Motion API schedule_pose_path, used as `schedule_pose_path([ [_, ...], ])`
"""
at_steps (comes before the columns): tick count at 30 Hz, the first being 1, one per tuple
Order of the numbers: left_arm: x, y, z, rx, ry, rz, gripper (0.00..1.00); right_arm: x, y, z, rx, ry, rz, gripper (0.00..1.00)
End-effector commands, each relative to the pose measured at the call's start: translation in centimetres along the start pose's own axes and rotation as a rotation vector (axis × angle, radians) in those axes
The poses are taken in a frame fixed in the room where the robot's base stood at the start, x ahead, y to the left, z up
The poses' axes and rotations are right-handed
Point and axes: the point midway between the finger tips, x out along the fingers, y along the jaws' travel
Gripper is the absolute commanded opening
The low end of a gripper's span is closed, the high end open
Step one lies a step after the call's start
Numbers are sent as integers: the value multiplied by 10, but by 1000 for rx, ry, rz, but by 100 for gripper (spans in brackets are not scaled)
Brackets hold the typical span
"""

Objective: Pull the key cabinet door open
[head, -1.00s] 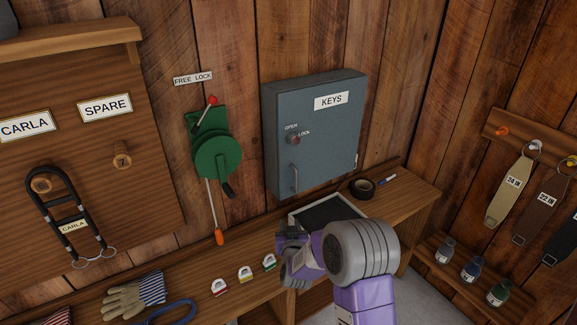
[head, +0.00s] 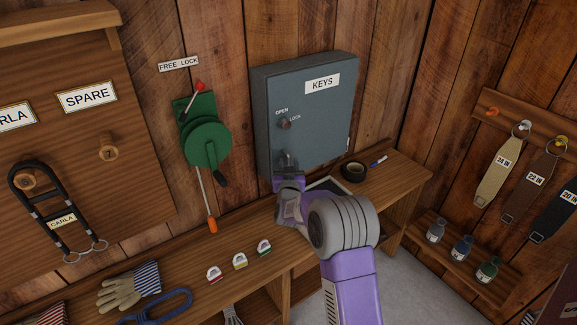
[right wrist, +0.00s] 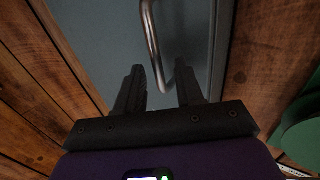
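The grey-blue key cabinet (head: 325,110) hangs on the plank wall, its door shut, with a KEYS label. A small knob (head: 284,124) sits by the OPEN and LOCK marks; its exact setting is too small to tell. My right gripper (head: 287,160) is at the door's lower left, covering the handle in the head view. In the right wrist view the metal bar handle (right wrist: 152,38) shows against the door (right wrist: 105,35). The open fingers of the right gripper (right wrist: 161,78) stand to either side of the handle's end, with gaps visible. My left gripper is out of view.
A wooden bench (head: 375,185) runs below the cabinet, with a black tape roll (head: 354,171), a marker (head: 378,161) and a dark tray (head: 328,185). A green winch device (head: 207,140) hangs left of the cabinet.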

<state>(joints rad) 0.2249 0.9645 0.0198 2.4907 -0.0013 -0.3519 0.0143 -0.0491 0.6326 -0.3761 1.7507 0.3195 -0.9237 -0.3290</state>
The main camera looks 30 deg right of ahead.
Motion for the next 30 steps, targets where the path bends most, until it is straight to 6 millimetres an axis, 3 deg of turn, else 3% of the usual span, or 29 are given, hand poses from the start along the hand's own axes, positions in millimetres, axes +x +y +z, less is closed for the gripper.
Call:
schedule_pose_path([
  [7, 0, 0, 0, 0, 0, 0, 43, 1, 0, 0, 0, 0, 0, 37],
  [15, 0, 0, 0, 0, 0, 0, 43, 1, 0, 0, 1, 0, 0, 0],
  [30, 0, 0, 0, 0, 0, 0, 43, 1, 0, 0, 1, 0, 0, 0],
])
